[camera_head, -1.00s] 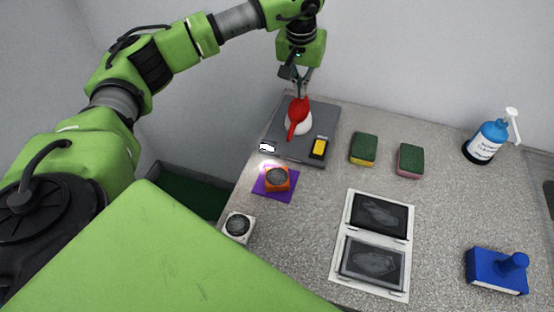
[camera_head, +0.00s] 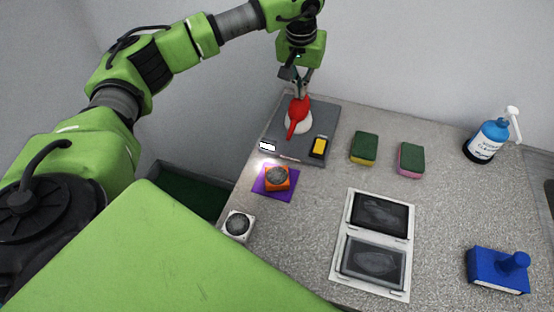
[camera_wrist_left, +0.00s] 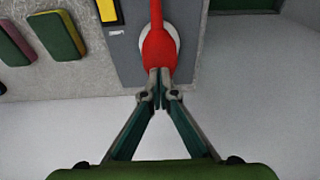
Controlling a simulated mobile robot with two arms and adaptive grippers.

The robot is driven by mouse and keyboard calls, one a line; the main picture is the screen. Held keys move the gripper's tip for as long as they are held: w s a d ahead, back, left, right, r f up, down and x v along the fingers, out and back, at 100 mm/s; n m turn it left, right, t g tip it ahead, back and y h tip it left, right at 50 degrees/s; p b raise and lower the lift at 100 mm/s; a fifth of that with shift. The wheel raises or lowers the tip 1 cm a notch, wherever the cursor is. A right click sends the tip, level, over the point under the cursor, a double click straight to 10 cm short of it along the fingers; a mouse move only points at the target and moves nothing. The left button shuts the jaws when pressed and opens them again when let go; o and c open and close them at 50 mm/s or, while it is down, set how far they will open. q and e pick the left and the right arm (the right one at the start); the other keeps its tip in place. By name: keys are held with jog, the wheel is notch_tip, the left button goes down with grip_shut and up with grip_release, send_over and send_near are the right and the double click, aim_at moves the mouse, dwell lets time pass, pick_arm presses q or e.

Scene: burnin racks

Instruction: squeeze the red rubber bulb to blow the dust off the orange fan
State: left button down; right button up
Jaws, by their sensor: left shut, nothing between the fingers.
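The red rubber bulb (camera_head: 299,113) sits on a white round base on a dark grey board at the back left of the counter. Its red nozzle points toward the front, in the direction of the orange fan (camera_head: 277,178). The fan lies on a purple square (camera_head: 262,188), and its round centre looks grey. My left gripper (camera_head: 301,91) is above the back end of the bulb, pointing down. In the left wrist view its fingertips (camera_wrist_left: 166,90) are together at the bulb's near end (camera_wrist_left: 160,55), with nothing seen between them. My right gripper is not in view.
The grey board (camera_head: 325,118) also carries a yellow-topped block (camera_head: 319,146). A white fan (camera_head: 238,225) lies at the counter's left edge. Two sponges (camera_head: 363,148), a framed double panel (camera_head: 372,245), a blue stamp-like block (camera_head: 498,270) and a blue pump bottle (camera_head: 488,140) stand to the right.

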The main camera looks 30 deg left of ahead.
aim_at(299, 100)
pick_arm(q)
jog(key=shift+f+b, duration=1)
jog(key=shift+f, duration=0.65)
jog(key=shift+r+p, duration=1.25)
jog(key=shift+r, duration=0.6)
dwell(0.5)
jog(key=shift+f+b, duration=1.3)
jog(key=shift+f, duration=0.6)
jog(key=shift+r+p, duration=1.25)
jog(key=shift+r, duration=0.65)
jog(key=shift+r, duration=0.1)
